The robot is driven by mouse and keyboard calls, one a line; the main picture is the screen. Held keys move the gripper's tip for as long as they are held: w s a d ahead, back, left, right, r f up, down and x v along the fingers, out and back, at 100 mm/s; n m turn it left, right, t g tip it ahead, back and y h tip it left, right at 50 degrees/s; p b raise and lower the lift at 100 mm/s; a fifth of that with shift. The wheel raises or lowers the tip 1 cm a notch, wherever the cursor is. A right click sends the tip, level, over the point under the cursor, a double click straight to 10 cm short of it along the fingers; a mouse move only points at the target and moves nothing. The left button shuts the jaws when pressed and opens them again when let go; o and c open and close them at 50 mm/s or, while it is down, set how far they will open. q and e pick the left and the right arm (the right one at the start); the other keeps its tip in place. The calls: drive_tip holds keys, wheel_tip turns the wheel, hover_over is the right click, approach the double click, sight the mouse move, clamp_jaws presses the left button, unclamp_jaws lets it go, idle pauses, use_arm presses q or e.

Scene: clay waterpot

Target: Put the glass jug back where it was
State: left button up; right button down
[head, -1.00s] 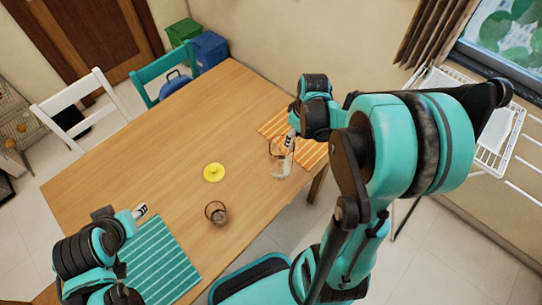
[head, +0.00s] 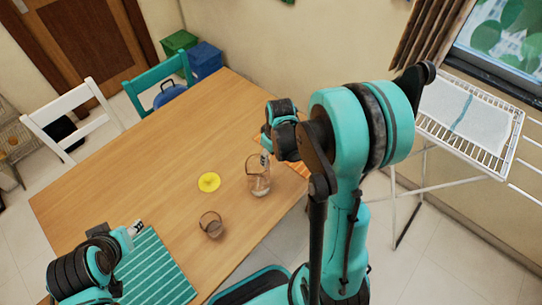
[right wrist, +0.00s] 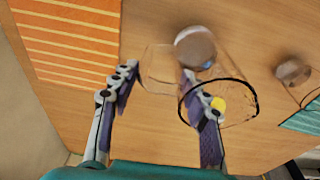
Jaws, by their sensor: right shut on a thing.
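The clear glass jug (head: 258,180) is over bare wood, left of the orange striped mat (head: 296,168), in the head view. My right gripper (head: 265,157) is shut on the jug at its upper side. In the right wrist view the two fingers (right wrist: 165,95) flank part of the glass jug (right wrist: 158,68), with its dark rim ring on the right. I cannot tell whether the jug touches the table. My left gripper (head: 137,228) is at the upper edge of the teal striped mat (head: 155,270), with nothing seen in it; its jaw opening is too small to judge.
The far left of the tabletop is clear. A drying rack (head: 465,115) stands right of the table.

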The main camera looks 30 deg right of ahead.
drive_tip(key=shift+f, duration=0.15)
drive_tip(key=c, duration=0.8)
unclamp_jaws()
drive_tip(key=shift+o, duration=0.2)
drive_tip(key=shift+r, duration=0.3)
wheel_tip(320, 180, up, 11)
drive_tip(key=s+p, duration=0.2)
drive_tip(key=p, duration=0.2)
drive_tip(key=s+a+r+m+t, duration=0.3)
drive_tip(key=s+a+r+t, duration=0.2)
drive_tip(key=s+a+r, duration=0.3)
drive_tip(key=shift+s+a+m, duration=0.4)
drive_tip(key=shift+s+a, duration=0.3)
drive_tip(key=shift+a, duration=0.25)
